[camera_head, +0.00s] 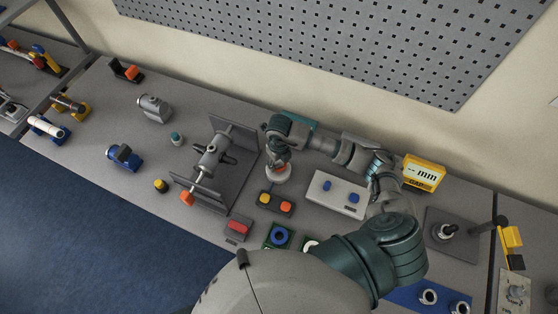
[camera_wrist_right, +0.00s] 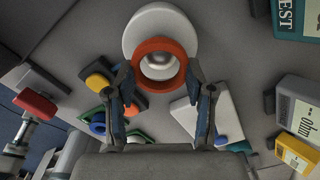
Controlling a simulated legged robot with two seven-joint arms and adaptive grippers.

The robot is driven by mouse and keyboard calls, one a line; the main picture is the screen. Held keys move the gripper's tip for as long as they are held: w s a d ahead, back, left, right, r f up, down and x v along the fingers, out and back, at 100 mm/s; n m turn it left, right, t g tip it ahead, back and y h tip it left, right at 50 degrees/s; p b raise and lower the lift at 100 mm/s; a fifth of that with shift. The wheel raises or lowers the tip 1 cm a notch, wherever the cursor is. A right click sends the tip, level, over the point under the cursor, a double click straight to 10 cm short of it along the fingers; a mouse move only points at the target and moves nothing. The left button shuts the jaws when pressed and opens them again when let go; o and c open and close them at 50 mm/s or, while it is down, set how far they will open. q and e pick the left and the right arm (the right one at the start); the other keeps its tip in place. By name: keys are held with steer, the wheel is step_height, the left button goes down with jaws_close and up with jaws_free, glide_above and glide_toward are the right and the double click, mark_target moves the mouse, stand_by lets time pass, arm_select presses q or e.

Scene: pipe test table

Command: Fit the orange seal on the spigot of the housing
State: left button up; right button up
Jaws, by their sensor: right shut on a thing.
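My right gripper (camera_head: 279,158) points down over a white round housing (camera_head: 272,176) in the middle of the table. In the right wrist view the gripper (camera_wrist_right: 160,75) is shut on the orange seal (camera_wrist_right: 160,43), a ring held between its fingertips. The white housing (camera_wrist_right: 139,22) shows as a disc behind the ring. A shiny grey round end, seemingly the spigot (camera_wrist_right: 159,60), shows through the ring's hole. I cannot tell whether the seal is around the spigot or still above it. My left gripper is not in view.
A grey pipe fixture (camera_head: 210,157) stands left of the housing. A two-button box (camera_head: 276,202), a red block (camera_head: 238,228) and a blue ring (camera_head: 280,236) lie in front. A white board (camera_head: 325,182) and a yellow meter (camera_head: 424,172) are to the right.

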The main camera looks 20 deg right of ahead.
mark_target(279, 166)
steer(key=shift+f, duration=0.15)
steer(key=shift+f+b, duration=1.3)
steer(key=shift+f, duration=0.1)
steer(key=o, duration=1)
steer(key=shift+c, duration=0.2)
steer(key=shift+r, duration=0.15)
step_height(279, 166, up, 12)
steer(key=shift+f, duration=0.2)
